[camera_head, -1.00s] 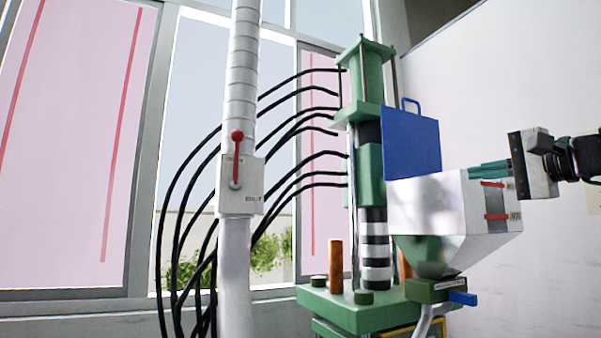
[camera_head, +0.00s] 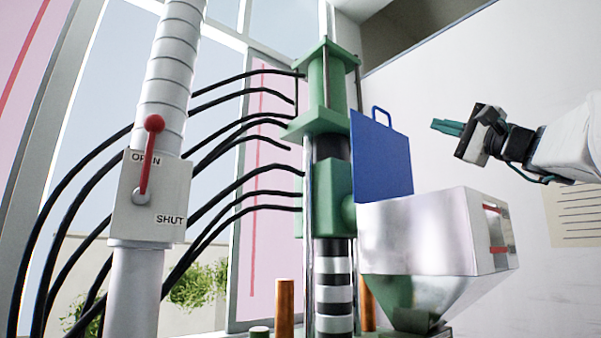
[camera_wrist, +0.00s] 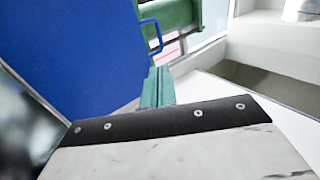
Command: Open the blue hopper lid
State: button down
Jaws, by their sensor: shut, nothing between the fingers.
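The blue hopper lid (camera_head: 381,160) stands upright, swung up at the left side of the metal hopper (camera_head: 430,235), with its loop handle (camera_head: 381,116) on top. My gripper (camera_head: 434,125) is to the right of the lid and above the hopper, apart from the lid, its green fingers together and empty, pointing left. In the wrist view the lid (camera_wrist: 75,50) fills the upper left, and its handle (camera_wrist: 151,36) shows just beyond my gripper (camera_wrist: 156,72). The inside of the hopper is hidden in the head view.
A green press (camera_head: 325,190) with black hoses (camera_head: 240,125) stands left of the hopper. A pipe (camera_head: 165,90) at the left carries a box with a red lever (camera_head: 148,155) pointing up at OPEN. Free air lies between my gripper and the white wall (camera_head: 500,70).

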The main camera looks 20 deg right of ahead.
aim_at(385, 112)
jog(key=x, duration=1.4)
